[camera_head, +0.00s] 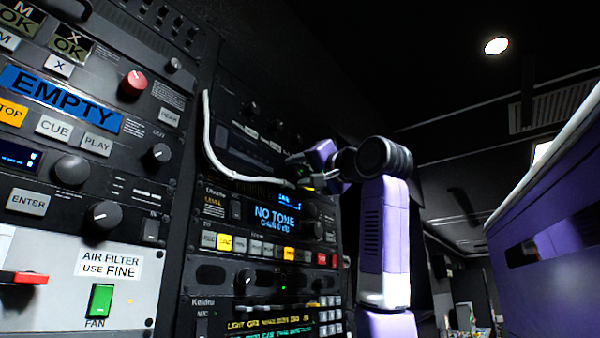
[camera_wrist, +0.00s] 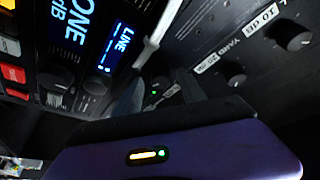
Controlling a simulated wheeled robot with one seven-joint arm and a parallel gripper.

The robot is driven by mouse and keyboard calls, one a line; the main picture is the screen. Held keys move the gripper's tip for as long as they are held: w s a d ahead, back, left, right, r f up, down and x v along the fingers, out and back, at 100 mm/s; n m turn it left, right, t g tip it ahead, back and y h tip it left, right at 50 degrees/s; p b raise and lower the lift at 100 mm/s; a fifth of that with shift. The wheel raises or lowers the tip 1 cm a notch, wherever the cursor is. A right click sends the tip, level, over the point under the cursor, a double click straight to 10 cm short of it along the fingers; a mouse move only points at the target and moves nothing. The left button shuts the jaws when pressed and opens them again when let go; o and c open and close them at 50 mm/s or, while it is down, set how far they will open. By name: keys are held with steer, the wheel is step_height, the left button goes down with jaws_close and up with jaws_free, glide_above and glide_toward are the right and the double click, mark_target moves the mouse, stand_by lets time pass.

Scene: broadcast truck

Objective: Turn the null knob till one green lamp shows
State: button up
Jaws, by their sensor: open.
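I cannot pick out a knob labelled null. My gripper (camera_head: 305,172) reaches the face of the right-hand rack, just above the "NO TONE" display (camera_head: 275,215). In the wrist view its dark open fingers (camera_wrist: 165,95) point at a dark panel. Two black knobs, one nearer (camera_wrist: 235,78) and one farther right (camera_wrist: 291,38), show on this panel beside the "10 dB" label. A tiny green light (camera_wrist: 154,92) shows near the fingers. Whatever is between the fingertips is mostly hidden. I see no clear row of null lamps.
A white cable (camera_head: 221,160) loops down the rack to near my gripper, and passes close to the fingers in the wrist view (camera_wrist: 153,45). A left rack holds a red knob (camera_head: 134,83) and a green fan switch (camera_head: 101,300). A purple cabinet (camera_head: 540,235) stands right.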

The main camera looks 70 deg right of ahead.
steer(key=b+v, duration=0.2)
steer(key=v, duration=0.5)
steer(key=shift+s+b, duration=0.25)
steer(key=shift+b, duration=0.1)
steer(key=shift+f, duration=0.1)
